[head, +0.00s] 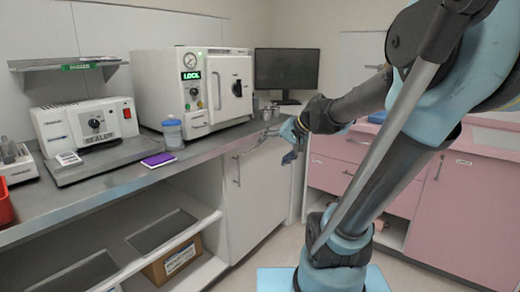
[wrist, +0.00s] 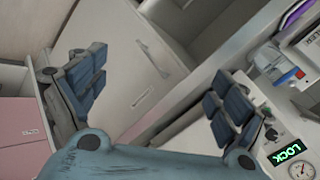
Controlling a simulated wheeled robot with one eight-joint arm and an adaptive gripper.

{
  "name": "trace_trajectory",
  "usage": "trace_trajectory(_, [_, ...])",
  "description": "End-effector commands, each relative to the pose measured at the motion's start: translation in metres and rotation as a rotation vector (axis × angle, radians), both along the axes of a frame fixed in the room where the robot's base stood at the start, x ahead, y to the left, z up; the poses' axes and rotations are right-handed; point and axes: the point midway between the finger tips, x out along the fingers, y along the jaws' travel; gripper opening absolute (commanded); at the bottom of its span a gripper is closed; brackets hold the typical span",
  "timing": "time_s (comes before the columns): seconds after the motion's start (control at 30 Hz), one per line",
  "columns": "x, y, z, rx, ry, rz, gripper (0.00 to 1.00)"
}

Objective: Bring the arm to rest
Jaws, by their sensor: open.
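My arm reaches from the right side of the head view toward the counter corner. My gripper (head: 289,157) hangs at its end in front of the white cabinet, near the counter's front edge. In the wrist view my gripper (wrist: 152,92) shows its two dark padded fingers spread wide apart. Nothing is between the fingers; the white cabinet front and the counter edge show behind them. The gap between gripper and counter edge cannot be told exactly.
The grey counter (head: 110,194) holds a sealer (head: 85,127), a blue-lidded jar (head: 173,132), a purple pad (head: 159,160) and a sterilizer (head: 194,88) reading LOCK. A monitor (head: 287,70) stands behind. Pink cabinets (head: 455,205) stand right. Floor between is clear.

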Motion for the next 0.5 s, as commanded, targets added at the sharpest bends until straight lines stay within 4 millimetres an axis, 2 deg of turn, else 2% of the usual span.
trace_trajectory(0.03, [-0.019,-0.009,-0.014,-0.053,0.013,0.01,0.92])
trace_trajectory(0.2, [-0.071,-0.044,-0.058,-0.242,0.061,0.038,0.92])
trace_trajectory(0.5, [-0.152,-0.112,-0.123,-0.552,0.152,0.066,0.92])
